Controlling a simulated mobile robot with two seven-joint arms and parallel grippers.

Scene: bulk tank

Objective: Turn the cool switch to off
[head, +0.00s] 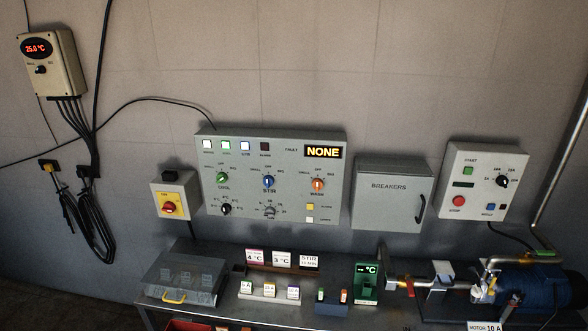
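The cool switch (222,178) is a green rotary knob with a light pointer mark, above the label COOL on the left of the grey control panel (336,205). Small position labels ring it, with one above that seems to read OFF. The knob is too small for me to tell which label its pointer meets. Neither of my grippers is in view, and nothing touches the knob.
A blue STIR knob (268,182) and an orange WASH knob (317,184) sit to its right, smaller knobs below. A red-yellow isolator (168,208) and a breaker box (392,193) flank the panel. A cluttered bench (232,312) stands below. The space before the panel is clear.

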